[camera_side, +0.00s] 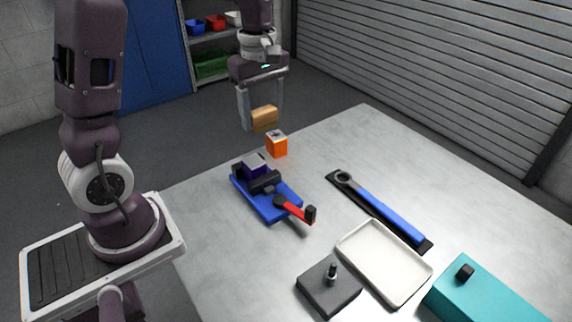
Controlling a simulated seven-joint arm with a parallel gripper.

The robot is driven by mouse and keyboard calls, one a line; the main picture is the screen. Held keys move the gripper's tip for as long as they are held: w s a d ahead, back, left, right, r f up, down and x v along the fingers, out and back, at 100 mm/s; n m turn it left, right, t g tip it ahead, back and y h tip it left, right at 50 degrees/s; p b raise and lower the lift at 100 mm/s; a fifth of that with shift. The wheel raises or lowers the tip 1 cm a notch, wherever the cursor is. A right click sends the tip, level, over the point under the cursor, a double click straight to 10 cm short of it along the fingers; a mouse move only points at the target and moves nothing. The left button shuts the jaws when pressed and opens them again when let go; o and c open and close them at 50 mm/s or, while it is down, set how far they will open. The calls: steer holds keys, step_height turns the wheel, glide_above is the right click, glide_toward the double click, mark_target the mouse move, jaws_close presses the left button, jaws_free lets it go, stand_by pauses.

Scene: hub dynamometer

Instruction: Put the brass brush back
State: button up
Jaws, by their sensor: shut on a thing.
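The brass brush (264,114) has a tan wooden block with a darker yellow underside that looks like bristles. My gripper (262,120) points down and is shut on it, with one finger at each side. The brush is held in the air near the far left edge of the table. It shows just above an orange block (277,147) with a pale grey top, and the two look apart. I cannot tell which thing is the brush's own place.
A blue fixture (276,211) with a dark clamp and red lever (293,209) stands near the orange block. A blue-handled wrench (385,214) lies on a black strip. A white tray (352,241), a dark block with a peg (329,290) and a teal box (480,297) are in front.

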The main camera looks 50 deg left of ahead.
steer(key=w+d+f, duration=0.3)
steer(key=w+d, duration=0.3)
steer(key=d, duration=0.3)
glide_above(334, 207)
step_height(334, 207, down, 3)
step_height(334, 207, down, 10)
steer(key=shift+s+d, duration=0.1)
steer(key=shift+f, duration=0.25)
steer(key=o, duration=1.3)
steer(key=shift+f, duration=0.1)
step_height(334, 207, up, 12)
steer(key=shift+r, duration=0.2)
